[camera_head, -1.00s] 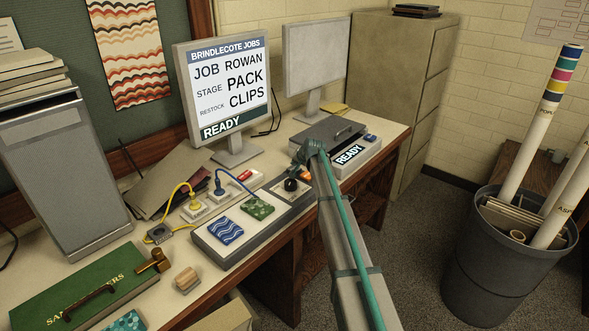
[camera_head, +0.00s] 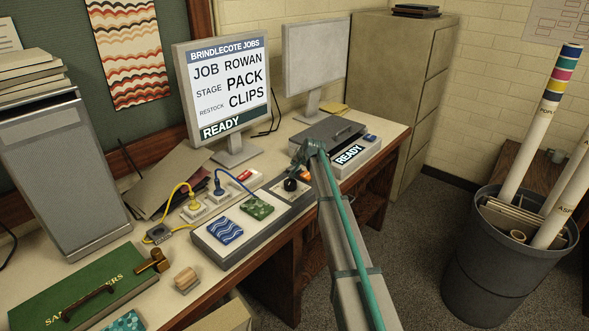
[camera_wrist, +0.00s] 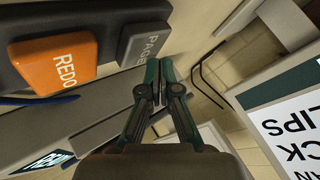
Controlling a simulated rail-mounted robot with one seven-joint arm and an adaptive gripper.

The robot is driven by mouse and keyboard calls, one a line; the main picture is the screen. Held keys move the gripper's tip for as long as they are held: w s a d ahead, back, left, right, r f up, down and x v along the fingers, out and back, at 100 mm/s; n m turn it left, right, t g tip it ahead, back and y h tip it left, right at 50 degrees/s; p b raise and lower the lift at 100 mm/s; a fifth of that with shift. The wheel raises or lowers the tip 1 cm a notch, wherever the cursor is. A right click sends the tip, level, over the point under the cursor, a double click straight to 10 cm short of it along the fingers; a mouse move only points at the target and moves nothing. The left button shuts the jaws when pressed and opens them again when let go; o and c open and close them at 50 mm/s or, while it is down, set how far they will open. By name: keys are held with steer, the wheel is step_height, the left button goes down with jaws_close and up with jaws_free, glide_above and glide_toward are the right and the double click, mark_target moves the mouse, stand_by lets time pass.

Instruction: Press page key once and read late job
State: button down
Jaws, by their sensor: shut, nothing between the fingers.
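The grey page key (camera_wrist: 145,42) sits beside the orange REDO key (camera_wrist: 58,62) on a dark key panel in the wrist view. My gripper (camera_wrist: 160,62) is shut and empty, with its fingertips close to the page key's edge. I cannot tell whether they touch it. In the head view my arm reaches over the desk and its wrist hides most of the keys and the fingers. The lit job screen (camera_head: 228,90) reads BRINDLECOTE JOBS, JOB ROWAN, STAGE PACK, RESTOCK CLIPS, READY.
A grey machine with a READY display (camera_head: 348,155) stands right of my wrist. A second, blank monitor (camera_head: 315,60) is behind. A board with blue and green patterned tiles (camera_head: 225,230), plugs with cables and a green case (camera_head: 85,280) lie left. A bin (camera_head: 500,270) stands right.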

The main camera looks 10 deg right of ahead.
steer(key=shift+s+a+f, duration=0.15)
steer(key=shift+s+f, duration=0.1)
steer(key=shift+f, duration=0.25)
steer(key=shift+s+a+f, duration=0.15)
steer(key=shift+s+f, duration=0.05)
steer(key=shift+f, duration=0.3)
steer(key=shift+w+a+r+p, duration=0.15)
steer(key=shift+r+p, duration=0.15)
steer(key=shift+r, duration=0.25)
steer(key=shift+w+a+r+p, duration=0.15)
steer(key=shift+r+p, duration=0.1)
steer(key=shift+r, duration=0.25)
step_height(320, 180, up, 2)
steer(key=shift+d+p, duration=0.1)
steer(key=shift+p, duration=0.2)
steer(key=shift+w+d+r, duration=0.2)
steer(key=shift+r, duration=0.3)
steer(key=shift+d, duration=0.1)
